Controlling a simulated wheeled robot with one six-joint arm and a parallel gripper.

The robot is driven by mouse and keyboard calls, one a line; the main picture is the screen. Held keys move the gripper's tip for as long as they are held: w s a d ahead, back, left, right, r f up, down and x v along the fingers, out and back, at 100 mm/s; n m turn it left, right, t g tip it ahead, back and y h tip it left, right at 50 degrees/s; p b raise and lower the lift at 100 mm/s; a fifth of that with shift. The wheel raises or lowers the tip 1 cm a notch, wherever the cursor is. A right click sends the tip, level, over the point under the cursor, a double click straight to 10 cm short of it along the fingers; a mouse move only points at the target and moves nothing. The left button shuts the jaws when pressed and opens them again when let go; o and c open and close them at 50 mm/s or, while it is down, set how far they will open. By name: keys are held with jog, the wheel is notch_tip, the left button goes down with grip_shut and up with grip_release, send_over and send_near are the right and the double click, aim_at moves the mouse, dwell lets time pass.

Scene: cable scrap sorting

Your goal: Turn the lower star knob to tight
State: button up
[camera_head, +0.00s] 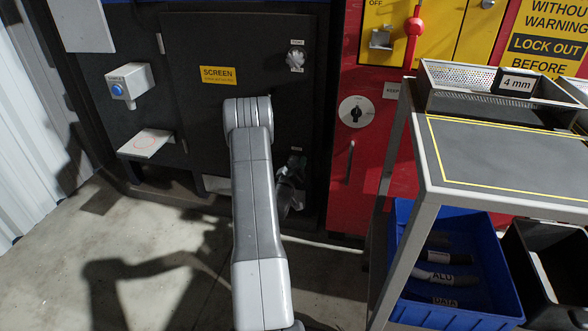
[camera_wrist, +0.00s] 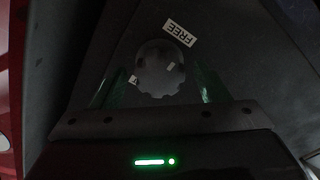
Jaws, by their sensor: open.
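The lower star knob (camera_wrist: 158,72) is a dark, lobed knob on the dark panel in the wrist view, with a small pale mark on its face. A white FREE label (camera_wrist: 179,33) lies beside it and reads upside down. My gripper (camera_wrist: 158,86) is open, with one greenish finger on each side of the knob; I cannot tell whether they touch it. In the head view my gripper (camera_head: 289,184) is low at the right of the SCREEN door, partly behind my arm, and the lower knob cannot be made out clearly.
A paler upper star knob (camera_head: 296,59) sits on the SCREEN door (camera_head: 190,100). A red cabinet (camera_head: 355,190) with a rotary switch (camera_head: 354,112) stands to the right. A grey cart (camera_head: 500,155) and blue bin (camera_head: 470,305) are at the right. Open floor lies left.

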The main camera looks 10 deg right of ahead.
jog(key=shift+w+d, duration=0.15)
jog(key=shift+w, duration=0.1)
jog(key=c, duration=1)
